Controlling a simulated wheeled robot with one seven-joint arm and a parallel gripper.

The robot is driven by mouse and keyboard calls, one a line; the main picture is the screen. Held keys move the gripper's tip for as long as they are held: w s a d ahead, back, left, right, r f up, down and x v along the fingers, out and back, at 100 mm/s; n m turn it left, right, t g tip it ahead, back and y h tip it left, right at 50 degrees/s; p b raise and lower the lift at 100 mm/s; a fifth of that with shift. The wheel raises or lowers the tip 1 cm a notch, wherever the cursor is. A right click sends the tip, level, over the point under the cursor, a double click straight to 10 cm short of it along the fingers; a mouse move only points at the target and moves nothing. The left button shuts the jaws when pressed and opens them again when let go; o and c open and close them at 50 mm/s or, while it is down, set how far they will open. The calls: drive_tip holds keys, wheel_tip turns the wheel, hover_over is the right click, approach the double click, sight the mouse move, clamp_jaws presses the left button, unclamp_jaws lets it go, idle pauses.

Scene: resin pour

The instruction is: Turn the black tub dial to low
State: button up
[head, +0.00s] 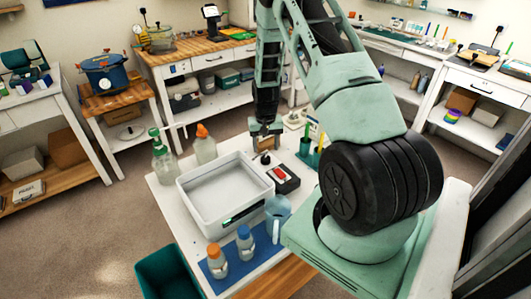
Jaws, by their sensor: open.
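A pale grey rectangular tub (185,192) stands on the white table, with a small green-lit display (232,219) on its front wall. A small black knob (265,158), which looks like the dial, shows at the tub's back right corner. A black box with a red switch (286,180) sits just right of the tub. My gripper (265,139) points down just behind and above the knob, open, with its fingers apart. I cannot make out whether a finger touches the knob, nor read the dial's setting or marks.
Spray bottles (162,160) and an orange-capped bottle (204,145) stand behind the tub. Two small bottles on a blue mat (214,273) and a clear blue jug (277,215) stand in front. A green cup (305,147) is right of my gripper. A teal bin (165,275) is at the front left.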

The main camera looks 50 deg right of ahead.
sight(266, 158)
drive_tip(key=shift+f+p, duration=0.5)
drive_tip(key=shift+f, duration=2.1)
drive_tip(key=shift+c, duration=0.3)
drive_tip(key=c, duration=0.9)
